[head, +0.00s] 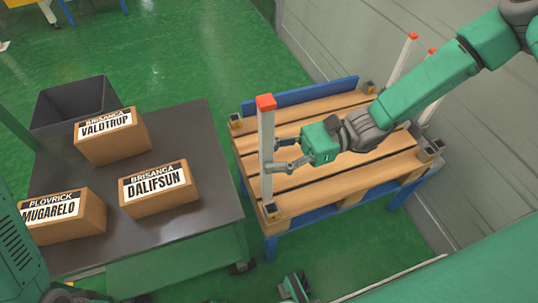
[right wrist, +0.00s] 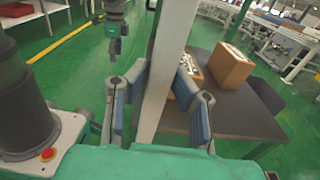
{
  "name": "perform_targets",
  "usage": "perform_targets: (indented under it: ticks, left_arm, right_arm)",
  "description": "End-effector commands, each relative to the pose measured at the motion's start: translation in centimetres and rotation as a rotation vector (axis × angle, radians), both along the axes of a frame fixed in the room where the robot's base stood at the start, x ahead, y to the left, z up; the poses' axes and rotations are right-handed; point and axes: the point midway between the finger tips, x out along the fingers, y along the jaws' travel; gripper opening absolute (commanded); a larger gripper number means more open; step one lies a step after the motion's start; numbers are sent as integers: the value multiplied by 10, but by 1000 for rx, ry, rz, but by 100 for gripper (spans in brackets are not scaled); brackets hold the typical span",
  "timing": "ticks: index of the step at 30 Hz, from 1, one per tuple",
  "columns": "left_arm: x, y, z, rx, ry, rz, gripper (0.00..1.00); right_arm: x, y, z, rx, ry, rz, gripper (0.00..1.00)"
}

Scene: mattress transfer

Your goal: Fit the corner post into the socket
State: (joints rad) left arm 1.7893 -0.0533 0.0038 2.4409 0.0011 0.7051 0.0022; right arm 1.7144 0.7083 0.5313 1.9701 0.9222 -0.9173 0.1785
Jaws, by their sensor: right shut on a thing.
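The corner post (head: 266,130) is a pale upright bar with a red top. My right gripper (head: 275,157) is shut around its middle. In the right wrist view the post (right wrist: 166,70) runs between the two fingers, slightly tilted in the picture. Its lower end is at the pallet's front-left corner, over a socket (head: 271,211) with a wooden block. I cannot tell whether the end is inside the socket or just above it. My left gripper (head: 295,288) shows small at the bottom edge, apart from the post; its jaws are unclear.
The slatted wooden pallet (head: 330,125) rests on a blue frame, with more corner sockets (head: 236,121). A floor gap separates table and pallet.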

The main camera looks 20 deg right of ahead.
Motion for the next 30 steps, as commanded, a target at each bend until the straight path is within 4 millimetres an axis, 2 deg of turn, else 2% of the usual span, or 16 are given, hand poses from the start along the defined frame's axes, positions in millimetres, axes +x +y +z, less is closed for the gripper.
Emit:
perform_targets:
  ticks: [5, 18, 30]
  left_arm:
    - [0, -1, -12, -1, 0, -1, 44]
    - [0, -1, -42, -1, 0, -1, 44]
    - [0, -1, -45, -1, 0, -2, 44]
  right_arm:
    - [0, -5, -16, 3, 1, -2, 0]
    - [0, 3, -54, -7, 1, 0, 0]
    - [0, -3, -59, 1, 1, -1, 0]
